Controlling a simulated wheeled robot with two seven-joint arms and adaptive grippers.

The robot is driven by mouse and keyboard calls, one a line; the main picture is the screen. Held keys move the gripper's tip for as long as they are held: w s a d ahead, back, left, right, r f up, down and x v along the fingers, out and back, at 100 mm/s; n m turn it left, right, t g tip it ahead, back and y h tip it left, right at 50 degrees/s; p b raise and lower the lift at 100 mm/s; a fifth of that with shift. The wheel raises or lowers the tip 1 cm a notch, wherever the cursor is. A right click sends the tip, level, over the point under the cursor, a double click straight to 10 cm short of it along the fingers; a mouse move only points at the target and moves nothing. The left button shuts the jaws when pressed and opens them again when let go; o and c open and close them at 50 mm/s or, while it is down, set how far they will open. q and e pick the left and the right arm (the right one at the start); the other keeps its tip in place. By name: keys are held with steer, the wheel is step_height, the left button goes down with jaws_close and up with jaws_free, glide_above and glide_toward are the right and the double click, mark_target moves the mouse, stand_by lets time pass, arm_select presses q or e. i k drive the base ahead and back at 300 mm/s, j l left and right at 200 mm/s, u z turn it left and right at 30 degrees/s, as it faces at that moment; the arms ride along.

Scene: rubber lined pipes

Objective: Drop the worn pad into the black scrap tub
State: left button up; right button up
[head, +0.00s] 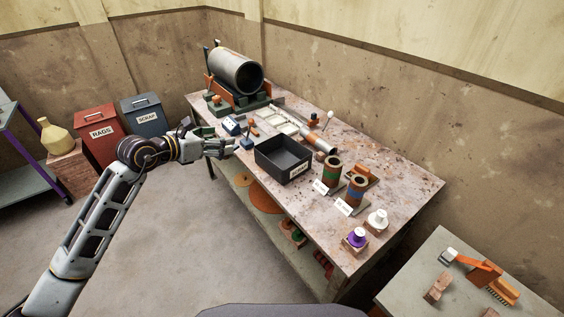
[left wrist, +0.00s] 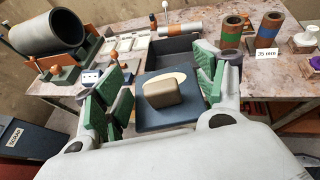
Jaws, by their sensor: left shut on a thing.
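My left gripper (head: 229,148) is at the table's left edge, just left of the black open tub. In the left wrist view its green-padded fingers (left wrist: 157,82) stand on either side of a dark blue square pad (left wrist: 148,117) with a grey-brown block and a cream patch on top. It is shut on this pad, which I take as the worn pad; exact finger contact is unclear. The black scrap tub (head: 271,164) has a white label on its front. It also shows in the left wrist view (left wrist: 172,50), beyond the pad. My right gripper is out of view.
A large grey pipe (head: 236,72) on an orange cradle stands at the table's back. A red RAGS bin (head: 100,140) and a blue-grey SCRAP bin (head: 146,119) stand on the floor behind my left arm.

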mark_target(280, 164)
steer(key=i+j+z, duration=0.15)
steer(key=j+z, duration=0.15)
steer(key=i+j+z, duration=0.25)
steer(key=j+z, duration=0.55)
steer(key=j, duration=0.2)
steer(key=i, duration=0.05)
